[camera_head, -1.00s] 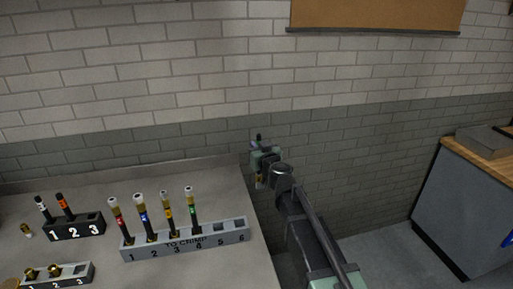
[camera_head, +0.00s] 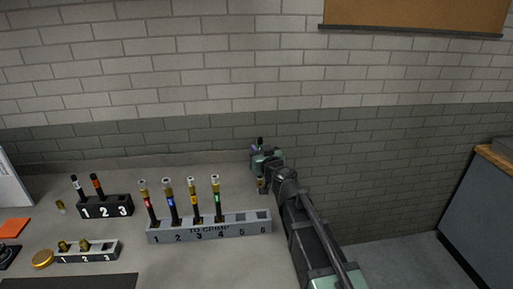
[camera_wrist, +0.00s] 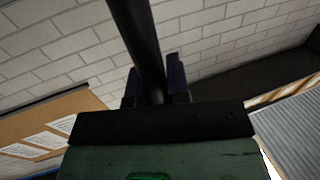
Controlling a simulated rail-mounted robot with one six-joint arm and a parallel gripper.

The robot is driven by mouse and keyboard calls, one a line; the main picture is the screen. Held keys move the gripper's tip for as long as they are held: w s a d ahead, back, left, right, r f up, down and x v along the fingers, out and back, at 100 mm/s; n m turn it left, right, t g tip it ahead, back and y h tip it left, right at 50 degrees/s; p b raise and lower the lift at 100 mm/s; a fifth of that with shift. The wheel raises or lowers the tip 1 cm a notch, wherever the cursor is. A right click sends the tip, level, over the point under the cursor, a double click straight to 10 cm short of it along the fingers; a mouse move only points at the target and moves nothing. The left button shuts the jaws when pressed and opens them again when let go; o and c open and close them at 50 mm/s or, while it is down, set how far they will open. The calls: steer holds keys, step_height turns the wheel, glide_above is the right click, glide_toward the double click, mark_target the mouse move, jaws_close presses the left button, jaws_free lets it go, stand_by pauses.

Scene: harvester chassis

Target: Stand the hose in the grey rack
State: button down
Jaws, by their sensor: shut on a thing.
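My gripper (camera_head: 260,166) is shut on a black hose (camera_wrist: 139,35). In the wrist view the hose runs between the two fingers (camera_wrist: 155,86). In the head view it looks roughly upright, with a dark end above the gripper and a brass-coloured end (camera_head: 261,187) below; the arm partly hides it. The grey rack (camera_head: 210,236), marked TO CRIMP, stands on the bench, left of and nearer than my gripper. Its slots 1 to 4 hold upright hoses with red, blue, yellow and green bands. Slots 5 and 6 look empty.
A black rack (camera_head: 107,210) with a white-banded and an orange-banded hose stands left; its slot 3 looks empty. A small grey rack (camera_head: 88,255) holds brass fittings. The brick wall (camera_head: 390,150) is behind. A grey cabinet (camera_head: 455,225) stands right.

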steer(key=s+f+b, duration=0.3)
steer(key=f+b, duration=0.2)
steer(key=f, duration=0.1)
steer(key=shift+s+d+y+b, duration=0.25)
steer(key=shift+d+y+b, duration=0.05)
steer(key=shift+d+b, duration=0.1)
steer(key=shift+s+f, duration=0.1)
steer(key=shift+f, duration=0.1)
stand_by(0.8)
step_height(320, 180, down, 7)
steer(key=b, duration=0.7)
stand_by(1.1)
steer(key=c, duration=1)
jaws_free()
